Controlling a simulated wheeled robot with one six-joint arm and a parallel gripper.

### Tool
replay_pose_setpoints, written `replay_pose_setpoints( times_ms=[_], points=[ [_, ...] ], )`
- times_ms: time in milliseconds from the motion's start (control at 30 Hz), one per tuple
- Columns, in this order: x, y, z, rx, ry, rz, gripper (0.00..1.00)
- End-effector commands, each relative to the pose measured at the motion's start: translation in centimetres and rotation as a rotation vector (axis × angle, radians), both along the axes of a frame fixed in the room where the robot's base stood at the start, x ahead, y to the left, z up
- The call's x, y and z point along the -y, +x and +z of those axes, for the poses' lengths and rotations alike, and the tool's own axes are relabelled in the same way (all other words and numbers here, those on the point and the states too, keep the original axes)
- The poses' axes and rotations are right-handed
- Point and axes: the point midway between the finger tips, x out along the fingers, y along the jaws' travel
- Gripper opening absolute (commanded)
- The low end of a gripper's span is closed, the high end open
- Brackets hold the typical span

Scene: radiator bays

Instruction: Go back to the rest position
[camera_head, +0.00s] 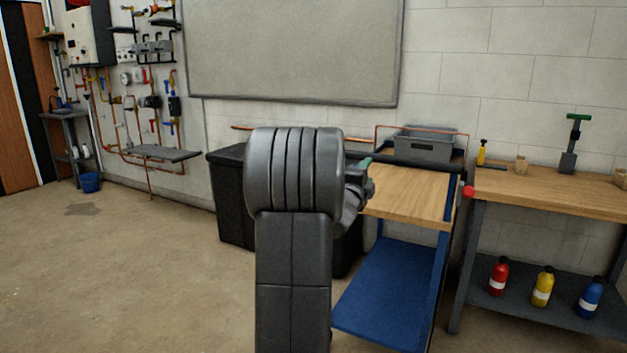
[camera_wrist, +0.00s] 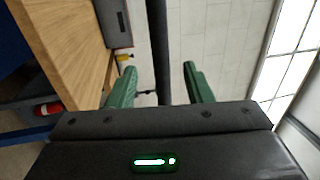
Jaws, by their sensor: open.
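My gripper (camera_wrist: 158,88) shows in the wrist view as two green fingers standing well apart, with nothing between them. It is open and empty. The wrist view is turned on its side, with the wooden bench top at the left and the pale wall behind the fingers. In the head view my dark arm stands upright in the middle of the picture and hides most of the gripper; only a small bit of green shows to the right of the arm's top, over the near bench.
A wood-topped bench (camera_head: 408,194) with a blue lower shelf (camera_head: 385,285) stands right of my arm, carrying a grey bin (camera_head: 424,146). A second bench (camera_head: 560,188) holds bottles below: red (camera_head: 498,278), yellow (camera_head: 542,288), blue (camera_head: 590,298). A black box (camera_head: 232,200) stands behind.

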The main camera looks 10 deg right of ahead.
Motion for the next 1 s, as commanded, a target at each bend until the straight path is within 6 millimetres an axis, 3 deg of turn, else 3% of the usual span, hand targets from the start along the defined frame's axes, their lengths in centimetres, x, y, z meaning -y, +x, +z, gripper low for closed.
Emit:
replay_pose_setpoints(
  times_ms=[600,1000],
  points=[
    [5.4,7.9,1.9,0.000,0.002,-0.001,0.46],
    [6.9,10.2,2.4,-0.001,0.001,-0.001,0.46]
  ],
)
